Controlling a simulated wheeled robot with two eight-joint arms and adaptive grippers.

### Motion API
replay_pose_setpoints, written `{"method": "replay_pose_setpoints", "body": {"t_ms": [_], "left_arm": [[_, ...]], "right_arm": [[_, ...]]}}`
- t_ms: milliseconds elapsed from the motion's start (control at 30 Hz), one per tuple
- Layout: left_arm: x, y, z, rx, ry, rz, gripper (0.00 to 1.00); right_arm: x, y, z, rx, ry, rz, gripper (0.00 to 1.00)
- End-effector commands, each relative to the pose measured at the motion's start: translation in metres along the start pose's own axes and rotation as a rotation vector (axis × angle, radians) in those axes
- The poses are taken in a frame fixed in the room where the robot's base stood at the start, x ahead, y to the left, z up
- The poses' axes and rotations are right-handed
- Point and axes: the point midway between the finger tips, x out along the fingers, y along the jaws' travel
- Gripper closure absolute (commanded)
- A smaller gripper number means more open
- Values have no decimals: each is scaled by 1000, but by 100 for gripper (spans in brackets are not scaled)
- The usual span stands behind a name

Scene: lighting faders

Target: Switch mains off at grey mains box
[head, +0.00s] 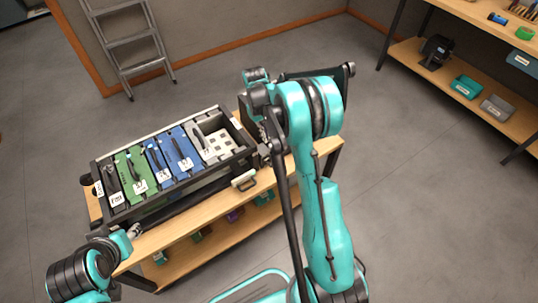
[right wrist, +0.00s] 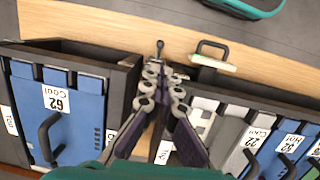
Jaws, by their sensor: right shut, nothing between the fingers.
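My right gripper (right wrist: 165,82) is shut and empty in the right wrist view, its fingers over the gap between two dark-framed fader racks. Just beyond the fingertips a small dark lever with a round knob (right wrist: 160,47) stands up. Beside it is a pale block with a black handle (right wrist: 212,46), which also shows at the table's front edge in the head view (head: 243,180). I cannot tell whether the lever belongs to the grey mains box, as the fingers cover its base. In the head view my right arm hides the right gripper. My left gripper (head: 131,232) is at lower left, its jaws unclear.
The fader rack (head: 175,205) on the wooden table holds black, green, blue and pale panels with handles. In the right wrist view a blue panel (right wrist: 72,105) is on the left. A ladder (head: 128,45) leans at the back, and shelves (head: 410,65) stand far right.

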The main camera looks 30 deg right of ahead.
Motion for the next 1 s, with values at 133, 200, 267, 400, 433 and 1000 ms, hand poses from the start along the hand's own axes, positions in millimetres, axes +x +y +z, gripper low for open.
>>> {"method": "replay_pose_setpoints", "body": {"t_ms": [133, 200, 267, 400, 433, 1000], "left_arm": [[5, 0, 4, 0, 0, 0, 60], [9, 0, 7, 0, 0, 0, 60], [13, 0, 10, 0, 0, 0, 60], [23, 0, 16, 0, 0, 0, 60], [24, 0, 18, 0, 0, 0, 60], [43, 0, 30, 0, 0, 0, 60]], "right_arm": [[16, 0, 0, 1, 0, 0, 100], [29, 0, -1, 1, 1, 0, 100], [42, 0, -1, 1, 1, 0, 100], [74, 0, -1, 1, 1, 0, 100], [80, 0, -1, 1, 1, 0, 100], [139, 0, 0, 0, 1, 0, 100]]}}
